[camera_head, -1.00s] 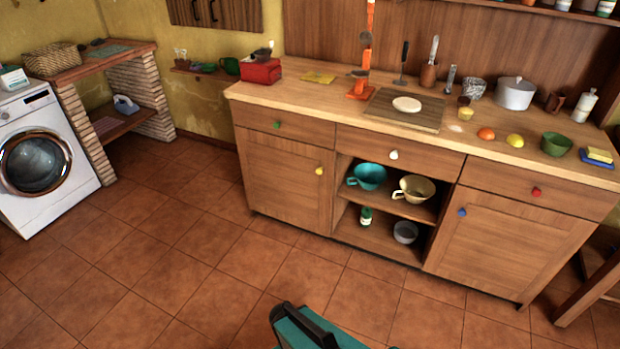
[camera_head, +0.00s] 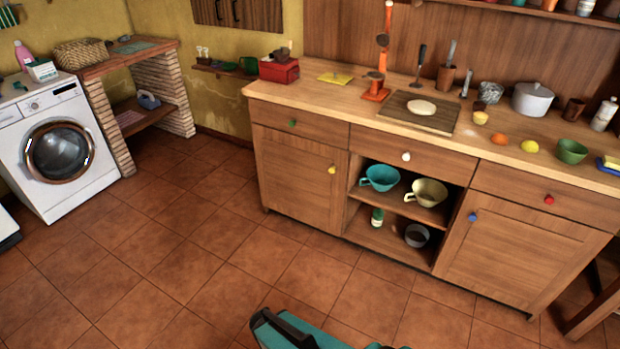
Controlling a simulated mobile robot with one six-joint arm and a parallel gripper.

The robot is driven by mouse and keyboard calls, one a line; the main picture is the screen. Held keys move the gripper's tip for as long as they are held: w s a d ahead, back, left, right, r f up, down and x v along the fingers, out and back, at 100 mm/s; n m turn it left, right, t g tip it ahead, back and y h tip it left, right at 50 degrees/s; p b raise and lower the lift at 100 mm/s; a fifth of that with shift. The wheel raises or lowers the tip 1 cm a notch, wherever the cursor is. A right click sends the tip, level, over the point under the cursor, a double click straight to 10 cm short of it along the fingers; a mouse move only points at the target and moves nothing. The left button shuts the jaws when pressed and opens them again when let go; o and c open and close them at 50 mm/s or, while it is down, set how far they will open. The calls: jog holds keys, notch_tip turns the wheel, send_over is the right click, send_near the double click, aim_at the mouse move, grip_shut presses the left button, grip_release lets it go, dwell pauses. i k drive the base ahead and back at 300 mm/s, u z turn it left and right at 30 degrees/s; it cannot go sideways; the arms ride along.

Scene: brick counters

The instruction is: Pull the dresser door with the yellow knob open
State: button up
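The wooden dresser (camera_head: 352,134) stands across the right half of the view. Its left door (camera_head: 296,180) carries the yellow knob (camera_head: 332,170) near its upper right corner, and this door is shut. The right door (camera_head: 513,250) carries a blue knob (camera_head: 472,217) and is also shut. My gripper is not visible. A teal and black part of my own body shows at the bottom edge, across the floor from the dresser.
An open shelf section between the doors holds a teal cup (camera_head: 380,177), a yellow cup (camera_head: 427,192), a small bottle (camera_head: 377,217) and a grey bowl (camera_head: 417,235). The tiled floor (camera_head: 190,265) before the dresser is clear. A washing machine (camera_head: 62,150) stands at left.

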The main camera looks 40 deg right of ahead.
aim_at(304, 180)
jog(key=u, duration=0.2)
jog(key=i, duration=1)
jog(key=u, duration=0.1)
jog(key=k, duration=0.95)
jog(key=z, duration=0.2)
jog(key=i, duration=0.35)
jog(key=u, duration=0.1)
